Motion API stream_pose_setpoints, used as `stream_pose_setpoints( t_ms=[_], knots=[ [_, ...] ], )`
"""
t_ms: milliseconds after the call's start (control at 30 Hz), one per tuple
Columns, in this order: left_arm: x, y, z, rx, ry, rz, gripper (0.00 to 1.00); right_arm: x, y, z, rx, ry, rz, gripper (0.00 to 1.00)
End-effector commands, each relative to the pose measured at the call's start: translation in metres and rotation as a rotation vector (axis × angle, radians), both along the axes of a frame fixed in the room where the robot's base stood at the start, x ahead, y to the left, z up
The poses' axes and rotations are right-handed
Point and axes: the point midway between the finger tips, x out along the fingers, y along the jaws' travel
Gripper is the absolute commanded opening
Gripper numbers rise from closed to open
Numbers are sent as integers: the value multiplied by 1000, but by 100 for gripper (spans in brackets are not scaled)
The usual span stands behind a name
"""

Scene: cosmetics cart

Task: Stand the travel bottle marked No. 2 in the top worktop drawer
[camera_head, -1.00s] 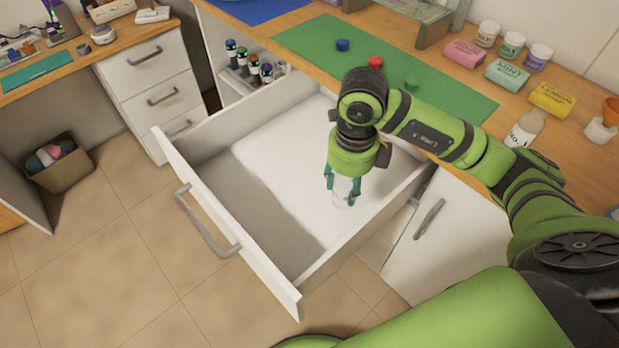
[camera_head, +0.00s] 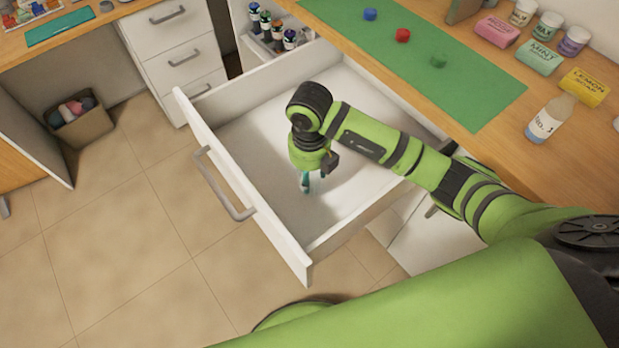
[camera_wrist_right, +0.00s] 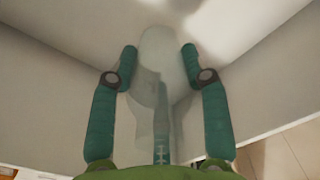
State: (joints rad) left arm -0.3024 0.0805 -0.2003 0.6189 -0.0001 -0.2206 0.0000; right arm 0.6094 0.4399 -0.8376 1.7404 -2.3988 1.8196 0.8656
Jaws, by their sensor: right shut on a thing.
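The top worktop drawer (camera_head: 336,237) is pulled open, with a white inside and a grey handle. My right gripper (camera_head: 306,186) is over the drawer's interior, near its front, pointing down. In the right wrist view, the teal fingers (camera_wrist_right: 160,62) are on both sides of a pale, see-through bottle (camera_wrist_right: 160,98), held upright between them. Its marking cannot be read, and in the head view it is mostly hidden behind the fingers. Whether its base touches the drawer floor is unclear. My left gripper is out of view.
A green mat (camera_head: 455,95) on the worktop (camera_head: 520,165) holds a blue, a red and a green cap. Soap boxes (camera_head: 540,58) and jars stand behind. Several dark bottles (camera_head: 266,25) stand in a rack beyond the drawer. The drawer floor around the gripper is clear.

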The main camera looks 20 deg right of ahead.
Motion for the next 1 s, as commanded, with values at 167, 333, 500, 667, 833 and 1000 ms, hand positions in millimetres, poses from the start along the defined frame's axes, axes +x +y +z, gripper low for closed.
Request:
stream_pose_setpoints(
  t_ms=[167, 333, 500, 667, 833, 1000],
  knots=[
    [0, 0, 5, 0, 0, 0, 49, -1, 1, -21, -1, 6, -1, 11],
    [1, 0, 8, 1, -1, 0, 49, 0, 1, -39, -1, 1, -1, 11],
    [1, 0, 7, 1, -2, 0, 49, 1, 1, -41, -1, -1, 0, 11],
    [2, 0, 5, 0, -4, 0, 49, 1, 1, -43, -1, -1, 0, 11],
    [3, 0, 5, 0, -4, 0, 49, 1, 1, -44, 0, -1, -1, 71],
    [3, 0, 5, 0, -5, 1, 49, 1, 1, -44, -1, 0, -1, 71]
  ],
)
